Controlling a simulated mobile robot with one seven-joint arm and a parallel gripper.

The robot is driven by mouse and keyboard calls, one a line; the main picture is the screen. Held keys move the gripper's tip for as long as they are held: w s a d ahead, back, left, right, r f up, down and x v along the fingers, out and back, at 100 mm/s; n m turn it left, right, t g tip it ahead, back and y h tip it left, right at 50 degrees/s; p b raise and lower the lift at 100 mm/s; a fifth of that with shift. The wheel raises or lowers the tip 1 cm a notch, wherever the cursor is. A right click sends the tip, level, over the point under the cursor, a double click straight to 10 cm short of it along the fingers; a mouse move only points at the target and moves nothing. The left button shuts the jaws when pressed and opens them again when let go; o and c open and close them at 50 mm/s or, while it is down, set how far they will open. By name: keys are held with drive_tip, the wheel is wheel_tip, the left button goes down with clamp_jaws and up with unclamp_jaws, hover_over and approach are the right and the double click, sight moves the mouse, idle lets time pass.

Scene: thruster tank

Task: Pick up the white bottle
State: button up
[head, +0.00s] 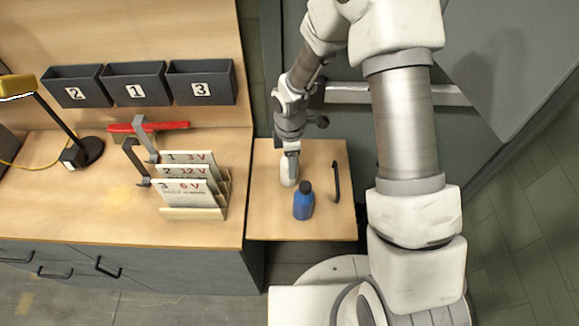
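The white bottle (284,179) stands on the small wooden side table (330,226), left of its middle. My gripper (291,153) reaches down from above and is right at the bottle's upper part, which it hides. The gripper is small here and its far side is hidden. I cannot tell whether its fingers are apart or closed on the bottle. The bottle's base seems to be on or very near the table top.
A blue bottle (303,202) with a dark cap stands close in front of the white one. A black handle (336,181) lies to the right. The workbench on the left holds a card rack (193,213), a lamp (83,150) and a red tool (150,127). Numbered bins (136,86) hang behind.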

clamp_jaws()
wheel_tip(320, 180, up, 4)
drive_tip(key=shift+w+r, duration=0.1)
drive_tip(key=s+d+r, duration=0.5)
drive_tip(key=d+r, duration=0.2)
drive_tip(key=d, duration=0.4)
drive_tip(key=w+m, duration=0.1)
drive_tip(key=m, duration=0.5)
drive_tip(key=w+d+f+m, duration=0.1)
drive_tip(key=w+m, duration=0.1)
drive_tip(key=m, duration=0.5)
drive_tip(key=w+f+m, duration=0.1)
drive_tip(key=w+m, duration=0.1)
drive_tip(key=m, duration=0.4)
drive_tip(key=shift+d+f, duration=0.1)
drive_tip(key=shift+d, duration=0.05)
